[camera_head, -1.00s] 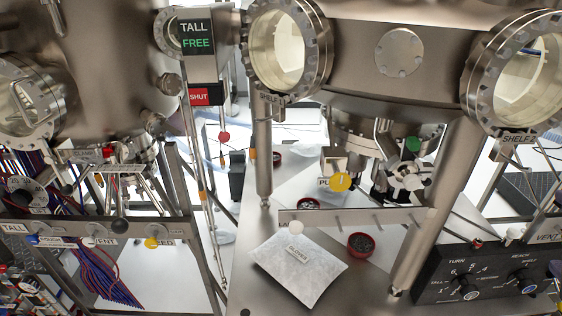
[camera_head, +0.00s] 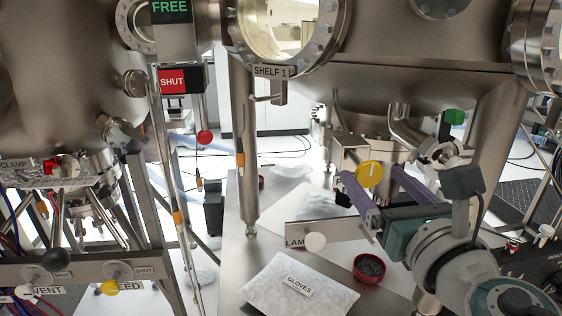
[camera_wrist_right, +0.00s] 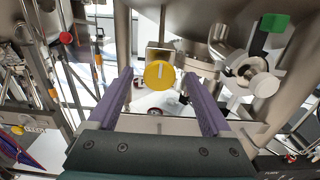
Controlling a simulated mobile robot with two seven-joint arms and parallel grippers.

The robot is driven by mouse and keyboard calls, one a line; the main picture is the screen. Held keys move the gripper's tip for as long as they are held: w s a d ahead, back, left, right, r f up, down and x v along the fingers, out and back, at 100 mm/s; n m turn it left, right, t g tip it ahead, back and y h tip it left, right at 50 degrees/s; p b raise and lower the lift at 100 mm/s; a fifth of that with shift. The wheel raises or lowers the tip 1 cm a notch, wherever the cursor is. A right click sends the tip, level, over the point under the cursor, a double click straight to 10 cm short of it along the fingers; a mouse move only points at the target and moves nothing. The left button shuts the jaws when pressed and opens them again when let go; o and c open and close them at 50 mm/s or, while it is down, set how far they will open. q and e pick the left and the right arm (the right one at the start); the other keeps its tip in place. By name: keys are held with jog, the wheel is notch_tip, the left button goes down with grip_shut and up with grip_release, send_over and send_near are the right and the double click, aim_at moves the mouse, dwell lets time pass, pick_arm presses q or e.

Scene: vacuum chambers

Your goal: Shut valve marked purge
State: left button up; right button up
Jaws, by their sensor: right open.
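A round yellow knob (camera_head: 369,173) with a white line sits on a small metal body under the right chamber. The line stands nearly upright. In the wrist view the yellow knob (camera_wrist_right: 160,74) shows between the finger ends. No purge label can be read on it now. My right gripper (camera_head: 372,183) is open, with its two purple fingers pointing at the knob, one on each side. In the wrist view the right gripper (camera_wrist_right: 158,78) is empty, and I cannot tell whether the fingers reach past the knob's face. My left gripper is not in view.
A green-handled valve (camera_head: 454,117) is right of the knob. A rail (camera_head: 345,232) with a white knob (camera_head: 316,242) runs below. A chamber leg (camera_head: 245,160) stands left.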

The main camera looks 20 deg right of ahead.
jog(key=shift+x, duration=1.5)
jog(key=shift+c, duration=0.4)
grip_shut()
